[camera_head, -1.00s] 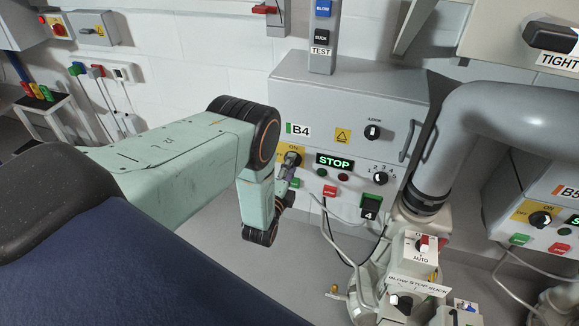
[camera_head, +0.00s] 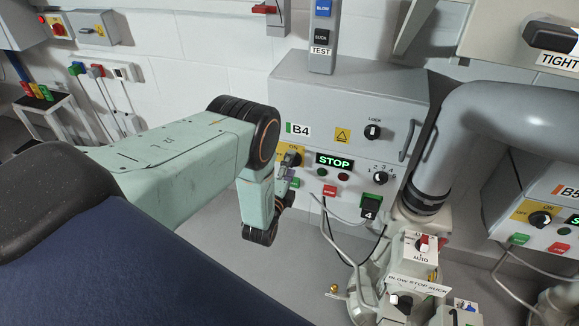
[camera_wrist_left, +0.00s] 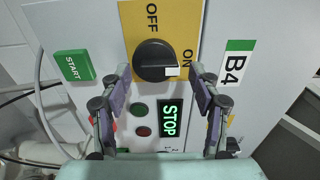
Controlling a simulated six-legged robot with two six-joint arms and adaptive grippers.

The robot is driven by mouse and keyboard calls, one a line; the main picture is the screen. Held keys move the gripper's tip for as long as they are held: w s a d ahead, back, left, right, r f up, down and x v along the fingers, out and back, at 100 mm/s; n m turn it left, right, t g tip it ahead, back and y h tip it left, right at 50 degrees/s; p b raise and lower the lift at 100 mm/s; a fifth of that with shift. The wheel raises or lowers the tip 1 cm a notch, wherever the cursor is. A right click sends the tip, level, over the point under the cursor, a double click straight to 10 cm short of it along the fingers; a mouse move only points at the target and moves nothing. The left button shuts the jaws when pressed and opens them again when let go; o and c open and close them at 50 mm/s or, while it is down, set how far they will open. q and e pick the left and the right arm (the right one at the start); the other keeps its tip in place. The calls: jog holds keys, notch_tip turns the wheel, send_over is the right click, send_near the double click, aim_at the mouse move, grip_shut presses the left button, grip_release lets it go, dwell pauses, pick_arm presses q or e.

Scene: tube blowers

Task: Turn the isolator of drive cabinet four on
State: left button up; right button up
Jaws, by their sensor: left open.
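The cabinet marked B4, with a number 4 tag (camera_head: 370,213), is the grey box (camera_head: 300,108) at centre in the head view. Its isolator is a black rotary knob (camera_wrist_left: 152,58) on a yellow plate (camera_wrist_left: 180,20) marked OFF and ON in the left wrist view. The knob's white mark points toward ON. My left gripper (camera_wrist_left: 160,72) is open, one finger on either side of the knob; contact cannot be told. My right gripper is not in view.
A lit STOP display (camera_head: 335,161), red button (camera_head: 330,191) and numbered selector (camera_head: 381,178) sit beside the isolator. A green START button (camera_wrist_left: 74,66) is close by in the left wrist view. A thick grey pipe (camera_head: 465,115) stands right of the cabinet.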

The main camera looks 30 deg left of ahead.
pick_arm(q)
jog(key=shift+s, duration=0.1)
jog(key=v, duration=1.1)
jog(key=shift+s, duration=0.4)
